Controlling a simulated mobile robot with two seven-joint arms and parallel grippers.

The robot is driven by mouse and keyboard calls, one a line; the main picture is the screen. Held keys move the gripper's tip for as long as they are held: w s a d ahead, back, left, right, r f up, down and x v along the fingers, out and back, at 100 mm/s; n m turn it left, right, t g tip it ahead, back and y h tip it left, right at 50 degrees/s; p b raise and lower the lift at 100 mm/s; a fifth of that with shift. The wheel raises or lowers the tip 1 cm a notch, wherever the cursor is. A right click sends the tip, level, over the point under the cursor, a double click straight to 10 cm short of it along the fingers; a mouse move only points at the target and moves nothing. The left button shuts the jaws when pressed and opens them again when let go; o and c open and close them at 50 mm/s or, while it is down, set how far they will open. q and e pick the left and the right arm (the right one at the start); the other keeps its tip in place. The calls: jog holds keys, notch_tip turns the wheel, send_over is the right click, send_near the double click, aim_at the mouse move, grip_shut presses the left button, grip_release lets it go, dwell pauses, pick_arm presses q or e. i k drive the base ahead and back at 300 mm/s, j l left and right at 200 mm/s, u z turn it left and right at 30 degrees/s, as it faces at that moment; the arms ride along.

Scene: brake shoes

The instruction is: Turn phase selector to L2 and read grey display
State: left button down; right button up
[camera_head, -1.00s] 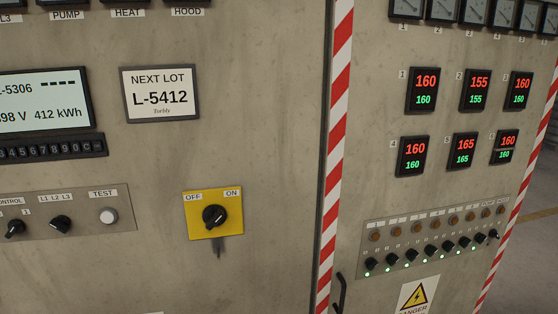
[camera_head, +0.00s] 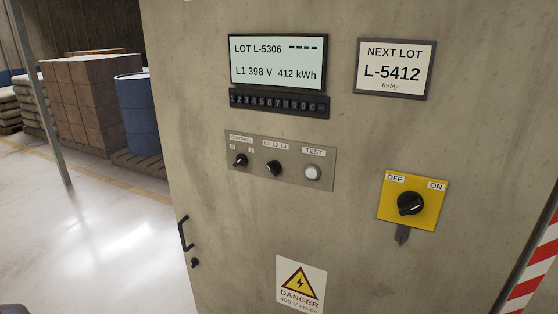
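The phase selector (camera_head: 274,168) is a black knob under the labels L1 L2 L3, in the middle of a grey plate (camera_head: 318,182) on the cabinet front. Its exact pointing is too small to tell. The grey display (camera_head: 278,61) above it reads LOT L-5306 with four dashes, then L1 398 V and 412 kWh. Neither of my grippers shows in the view.
A CONTROL knob (camera_head: 240,160) and a white TEST button (camera_head: 312,173) flank the selector. A keypad strip (camera_head: 279,102) sits under the display. A yellow OFF/ON switch (camera_head: 411,203) is at right. A door handle (camera_head: 184,233) sticks out at left; open floor (camera_head: 110,225) lies beyond.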

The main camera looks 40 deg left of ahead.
aim_at(274, 166)
jog(key=i+l, duration=0.2)
jog(key=l, duration=0.2)
jog(key=l+u, duration=0.15)
jog(key=u, duration=0.8)
jog(key=i+l, duration=0.05)
